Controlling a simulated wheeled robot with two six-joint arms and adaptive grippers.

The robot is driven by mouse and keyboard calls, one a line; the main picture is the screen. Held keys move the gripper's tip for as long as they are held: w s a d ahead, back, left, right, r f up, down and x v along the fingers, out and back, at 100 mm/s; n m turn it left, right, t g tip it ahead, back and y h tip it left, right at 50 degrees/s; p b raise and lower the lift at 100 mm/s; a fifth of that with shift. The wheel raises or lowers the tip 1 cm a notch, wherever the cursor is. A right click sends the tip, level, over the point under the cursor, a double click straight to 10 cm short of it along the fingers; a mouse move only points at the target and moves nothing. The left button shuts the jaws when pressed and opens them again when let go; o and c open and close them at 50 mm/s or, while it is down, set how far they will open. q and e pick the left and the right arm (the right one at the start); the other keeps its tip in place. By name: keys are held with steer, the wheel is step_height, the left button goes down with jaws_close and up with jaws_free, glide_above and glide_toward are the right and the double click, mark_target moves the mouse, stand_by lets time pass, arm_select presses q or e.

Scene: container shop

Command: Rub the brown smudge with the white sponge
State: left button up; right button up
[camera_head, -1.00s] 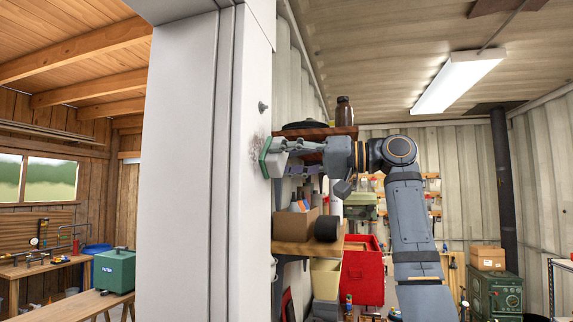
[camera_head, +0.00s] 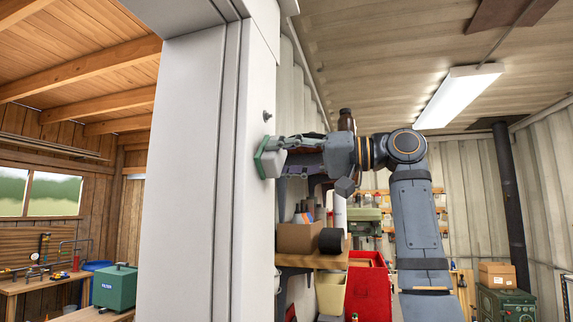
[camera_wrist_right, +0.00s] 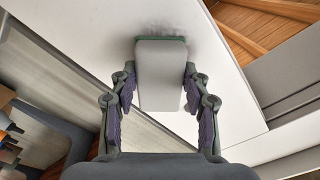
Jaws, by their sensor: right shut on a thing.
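My right gripper (camera_head: 292,150) is shut on the white sponge (camera_head: 272,162), which has a green pad on its far face. The green face is at the side of the white post (camera_head: 180,180), touching or very close. In the right wrist view the sponge (camera_wrist_right: 160,80) sits between the two fingers of the gripper (camera_wrist_right: 158,90). A dark, greyish-brown smudge (camera_wrist_right: 207,32) shows on the white surface just beyond the pad's edge. Part of it is hidden behind the sponge. My left gripper is not in view.
A red bin (camera_head: 369,285) is lower down.

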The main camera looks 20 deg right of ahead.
steer(key=shift+s+a+f+b, duration=0.15)
steer(key=shift+s+a+b, duration=0.35)
steer(key=shift+s, duration=0.25)
steer(key=shift+s+a+r, duration=0.2)
steer(key=shift+s+a, duration=0.05)
steer(key=shift+s, duration=0.05)
steer(key=shift+s+a+f+b, duration=0.2)
steer(key=shift+s+a+b, duration=0.4)
steer(key=shift+s, duration=0.2)
steer(key=shift+s+a, duration=0.2)
steer(key=shift+s, duration=0.15)
steer(key=shift+s+a+r, duration=0.1)
steer(key=shift+s+r, duration=0.15)
step_height(320, 180, up, 2)
steer(key=shift+w+p, duration=0.15)
steer(key=shift+p, duration=0.8)
